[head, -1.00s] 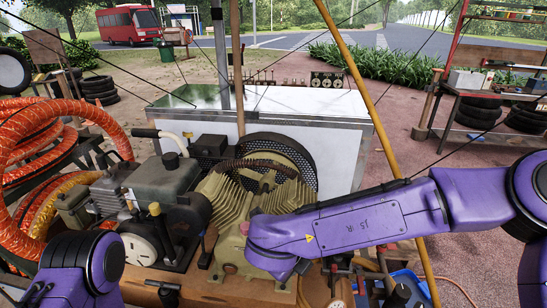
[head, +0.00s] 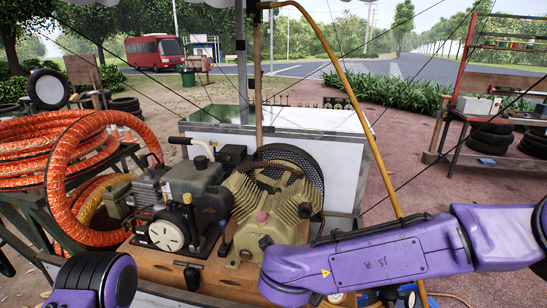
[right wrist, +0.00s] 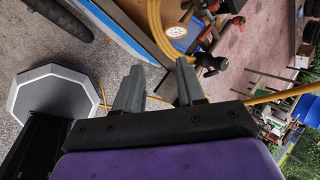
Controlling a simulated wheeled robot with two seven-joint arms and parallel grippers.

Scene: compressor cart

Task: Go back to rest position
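My left arm shows only as a purple joint at the lower left of the head view. My left gripper is not in view.
Orange hose coils (head: 75,170) lie on a rack at the left.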

